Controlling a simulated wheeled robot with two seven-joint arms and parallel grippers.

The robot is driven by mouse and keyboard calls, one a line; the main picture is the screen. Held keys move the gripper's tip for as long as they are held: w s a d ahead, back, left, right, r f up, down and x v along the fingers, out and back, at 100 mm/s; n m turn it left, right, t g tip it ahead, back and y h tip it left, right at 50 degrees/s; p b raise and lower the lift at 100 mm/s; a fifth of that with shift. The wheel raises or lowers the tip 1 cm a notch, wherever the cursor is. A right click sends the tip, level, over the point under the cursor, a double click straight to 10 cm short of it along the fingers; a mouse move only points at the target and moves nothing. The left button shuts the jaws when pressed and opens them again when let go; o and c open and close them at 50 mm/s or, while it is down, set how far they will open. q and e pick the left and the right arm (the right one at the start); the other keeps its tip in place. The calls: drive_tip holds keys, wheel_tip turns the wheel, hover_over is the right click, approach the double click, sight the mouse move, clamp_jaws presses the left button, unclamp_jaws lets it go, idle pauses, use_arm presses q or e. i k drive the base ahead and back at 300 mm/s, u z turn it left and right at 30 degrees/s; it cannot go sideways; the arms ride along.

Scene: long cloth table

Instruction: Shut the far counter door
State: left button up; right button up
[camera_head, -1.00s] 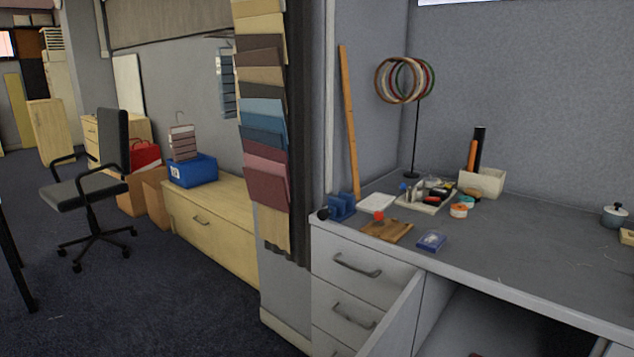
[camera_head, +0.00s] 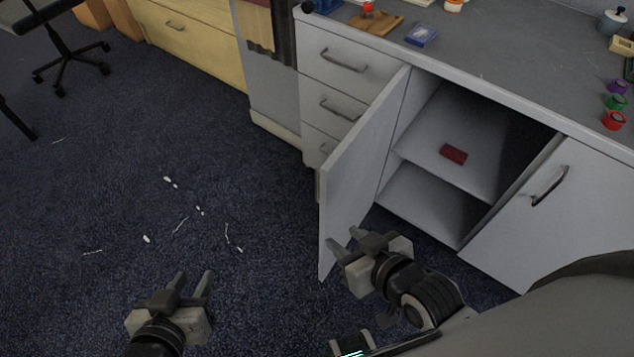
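The counter door (camera_head: 352,178) stands open, swung out from the left side of the cabinet opening. Its inside face looks toward the right. My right gripper (camera_head: 343,238) is close to the door's lower outer part, with its fingers apart; I cannot tell whether it touches the door. My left gripper (camera_head: 193,280) is over the floor to the left of the door, open and empty. The door's outer face and handle are hidden from this angle.
The open cabinet has a shelf (camera_head: 427,158) with a red box (camera_head: 453,154) on it. A closed door with a handle (camera_head: 549,187) is to the right, and drawers (camera_head: 333,65) are to the left. White scraps (camera_head: 198,210) lie on the carpet.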

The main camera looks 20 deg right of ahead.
sight(350, 177)
drive_tip(key=u, duration=1.35)
drive_tip(key=i, duration=1.55)
drive_tip(key=z, duration=3.2)
drive_tip(key=k, duration=0.2)
drive_tip(key=z, duration=1.1)
